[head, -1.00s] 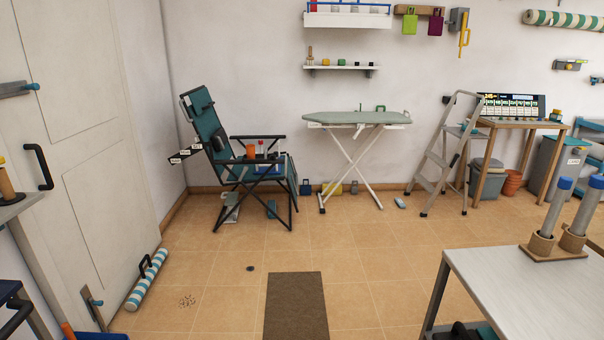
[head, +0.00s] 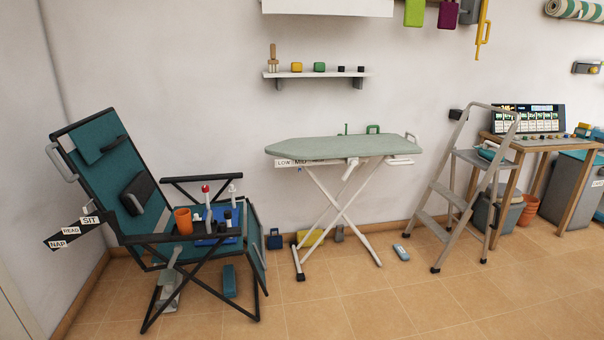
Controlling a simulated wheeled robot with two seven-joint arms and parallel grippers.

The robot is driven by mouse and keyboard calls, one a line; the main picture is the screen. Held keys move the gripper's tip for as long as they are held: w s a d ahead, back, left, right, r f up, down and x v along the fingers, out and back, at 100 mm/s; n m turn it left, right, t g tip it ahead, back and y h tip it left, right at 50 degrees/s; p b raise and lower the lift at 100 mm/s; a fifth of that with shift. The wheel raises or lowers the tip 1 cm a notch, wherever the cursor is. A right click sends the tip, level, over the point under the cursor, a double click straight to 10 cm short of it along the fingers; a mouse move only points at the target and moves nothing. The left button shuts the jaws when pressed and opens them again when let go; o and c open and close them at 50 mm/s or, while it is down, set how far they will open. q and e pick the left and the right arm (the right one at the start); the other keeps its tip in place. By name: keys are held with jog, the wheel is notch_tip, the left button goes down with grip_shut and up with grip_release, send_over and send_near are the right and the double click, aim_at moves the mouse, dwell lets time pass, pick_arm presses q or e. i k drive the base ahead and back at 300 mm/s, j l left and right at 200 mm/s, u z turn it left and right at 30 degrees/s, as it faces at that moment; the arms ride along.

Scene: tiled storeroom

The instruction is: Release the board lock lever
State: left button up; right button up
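The ironing board (head: 340,146) stands against the back wall in the middle of the head view, with a grey-green top and crossed white legs. A label strip (head: 290,163) under its left end reads LOW and MID; the rest is too small to read. A white lever-like part (head: 350,167) hangs under the board's middle, and a white bar (head: 401,162) sticks out under its right end. I cannot tell for sure which is the lock lever. Neither of my grippers is in view.
A teal reclining chair (head: 108,185) holding a blue tray (head: 216,238) stands left of the board. A grey stepladder (head: 445,225) and a wooden table (head: 508,145) stand to the right.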

aim_at(354, 164)
jog(key=i+l+z, duration=0.2)
jog(key=i+z, duration=0.15)
jog(key=i, duration=0.3)
jog(key=i+z, duration=0.4)
jog(key=i, duration=0.2)
jog(key=i+j+z, duration=0.2)
jog(key=i+z, duration=0.15)
jog(key=i, duration=0.3)
